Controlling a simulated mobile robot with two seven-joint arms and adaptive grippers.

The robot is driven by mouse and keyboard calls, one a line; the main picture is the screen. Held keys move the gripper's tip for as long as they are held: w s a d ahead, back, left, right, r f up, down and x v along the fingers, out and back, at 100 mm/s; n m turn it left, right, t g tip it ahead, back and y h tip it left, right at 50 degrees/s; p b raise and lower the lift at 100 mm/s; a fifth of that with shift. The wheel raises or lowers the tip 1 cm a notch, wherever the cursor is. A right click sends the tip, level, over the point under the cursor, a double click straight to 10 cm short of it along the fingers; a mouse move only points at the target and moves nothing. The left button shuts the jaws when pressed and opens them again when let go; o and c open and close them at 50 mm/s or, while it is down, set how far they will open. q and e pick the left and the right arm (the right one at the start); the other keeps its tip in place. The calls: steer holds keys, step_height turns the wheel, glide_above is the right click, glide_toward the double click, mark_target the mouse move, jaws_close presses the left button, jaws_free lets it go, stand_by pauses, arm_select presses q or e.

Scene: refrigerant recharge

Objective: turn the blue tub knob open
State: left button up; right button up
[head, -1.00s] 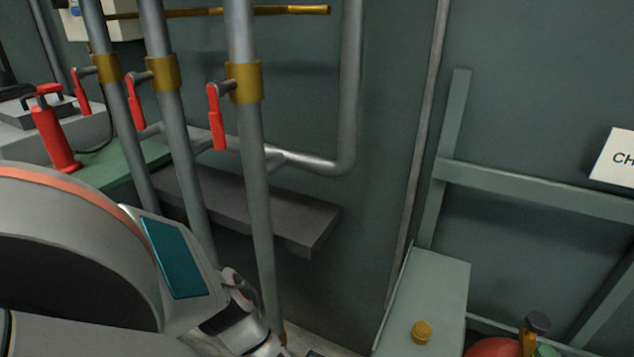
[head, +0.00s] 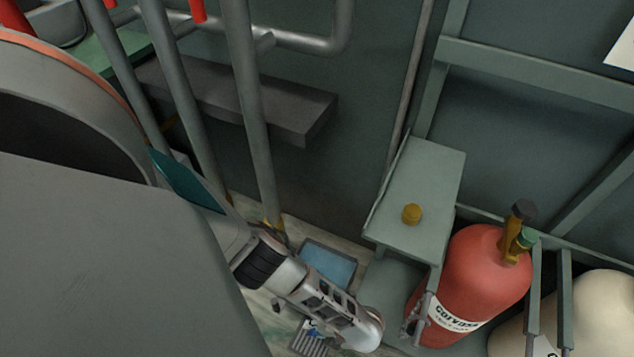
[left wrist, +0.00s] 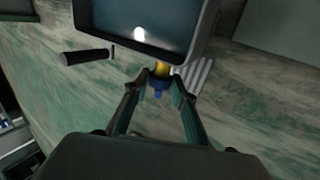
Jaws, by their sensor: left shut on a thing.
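The blue tub knob (left wrist: 158,87) shows in the left wrist view, with a yellow fitting (left wrist: 161,69) just above it at the near side of the dark-rimmed tub (left wrist: 143,42). My left gripper (left wrist: 162,79) has its two fingertips on either side of the knob and is shut on it. In the head view the tub (head: 328,262) stands on the floor with pale blue inside. My left arm reaches down in front of it, and its wrist hides most of the knob area. My right gripper is in neither view.
A striped pale thing (left wrist: 195,76) and a black handle-like thing (left wrist: 85,56) lie near the tub. A red cylinder (head: 473,278) and a cream one (head: 603,310) stand in a rack at right. Upright pipes (head: 248,115) and a dark shelf (head: 235,103) stand behind.

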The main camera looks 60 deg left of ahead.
arm_select(q)
steer(key=shift+s+d+f+y, duration=0.15)
steer(key=shift+s+d+y, duration=0.05)
steer(key=shift+y, duration=0.1)
steer(key=shift+w+g+b, duration=0.1)
steer(key=shift+g+b, duration=0.2)
steer(key=shift+g, duration=0.1)
steer(key=o, duration=1)
steer(key=shift+o, duration=0.3)
steer(key=shift+y, duration=0.3)
steer(key=shift+r, duration=0.2)
step_height(320, 180, up, 10)
steer(key=shift+f, duration=0.15)
